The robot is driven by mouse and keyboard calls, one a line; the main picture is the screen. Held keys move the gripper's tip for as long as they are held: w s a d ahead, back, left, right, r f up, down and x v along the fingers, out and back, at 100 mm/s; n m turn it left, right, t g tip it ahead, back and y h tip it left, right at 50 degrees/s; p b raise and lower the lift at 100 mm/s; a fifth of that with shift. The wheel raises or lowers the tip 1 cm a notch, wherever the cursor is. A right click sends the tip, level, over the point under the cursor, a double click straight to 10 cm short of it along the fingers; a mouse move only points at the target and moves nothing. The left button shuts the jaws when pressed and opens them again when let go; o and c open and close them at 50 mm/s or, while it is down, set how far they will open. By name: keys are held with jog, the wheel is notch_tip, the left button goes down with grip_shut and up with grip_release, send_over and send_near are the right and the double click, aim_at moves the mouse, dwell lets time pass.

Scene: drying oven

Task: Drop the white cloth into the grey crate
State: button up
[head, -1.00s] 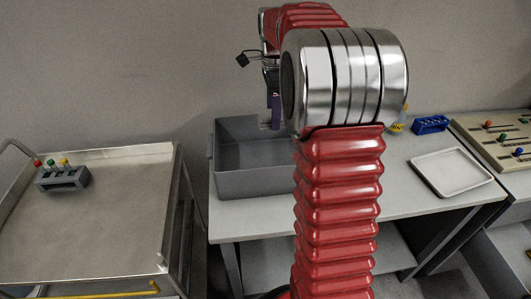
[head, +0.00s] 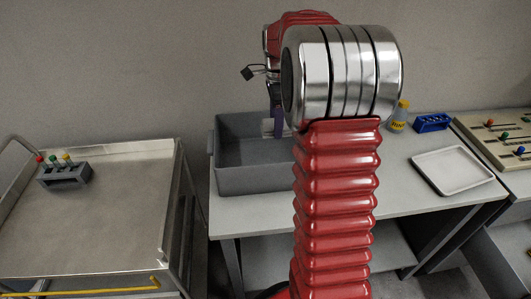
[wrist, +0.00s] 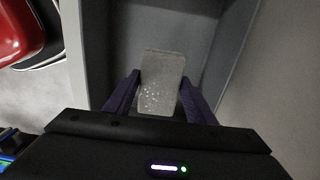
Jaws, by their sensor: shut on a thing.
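The grey crate (head: 250,181) stands on the table, left of my arm, and its right part is hidden behind the arm. In the wrist view its floor and walls (wrist: 229,55) show beyond my fingers. My gripper (wrist: 160,100) is shut on the white cloth (wrist: 161,80), which looks like a pale, speckled folded block between the purple fingers. In the head view my gripper (head: 277,124) points down over the crate, with the cloth only partly visible beside the finger. The cloth's height above the crate floor is hard to tell.
On the table to the right are a yellow bottle (head: 398,117), a blue rack (head: 432,123) and a white tray (head: 452,171). A panel with coloured knobs (head: 500,135) is at far right.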

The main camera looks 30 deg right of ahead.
jog(key=shift+f, duration=0.65)
jog(key=o, duration=1.1)
notch_tip(320, 180, up, 14)
jog(key=shift+f, duration=0.15)
jog(key=shift+s, duration=0.1)
dwell(0.6)
